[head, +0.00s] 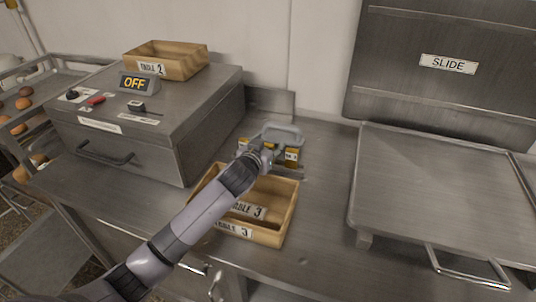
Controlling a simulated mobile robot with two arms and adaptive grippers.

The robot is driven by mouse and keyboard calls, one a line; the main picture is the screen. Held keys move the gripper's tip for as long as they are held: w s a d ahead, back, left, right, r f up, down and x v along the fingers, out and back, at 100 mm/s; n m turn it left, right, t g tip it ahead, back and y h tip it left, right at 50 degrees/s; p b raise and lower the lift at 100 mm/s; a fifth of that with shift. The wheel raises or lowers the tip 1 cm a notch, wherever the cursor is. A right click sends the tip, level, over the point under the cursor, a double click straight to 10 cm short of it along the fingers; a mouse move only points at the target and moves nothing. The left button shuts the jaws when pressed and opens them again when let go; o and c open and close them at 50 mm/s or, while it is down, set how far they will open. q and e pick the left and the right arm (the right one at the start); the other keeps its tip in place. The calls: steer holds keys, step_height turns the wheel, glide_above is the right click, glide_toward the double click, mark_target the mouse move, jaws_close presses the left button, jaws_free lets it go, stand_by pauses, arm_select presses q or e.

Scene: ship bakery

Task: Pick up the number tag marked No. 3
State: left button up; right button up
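My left gripper (267,152) is at the front of the holder, between these two tags. Its fingers are small and partly hidden by the wrist, so I cannot tell whether it is open or holds anything. My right gripper is not in view.
A wooden box marked TABLE 3 (289,212) sits under my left forearm. A metal oven (190,135) stands left, with an OFF display (139,84) and a TABLE 2 box (184,66) on top. A metal slide tray (435,190) with a handle lies right.

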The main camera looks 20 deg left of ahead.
arm_select(q)
steer(key=c, duration=1.1)
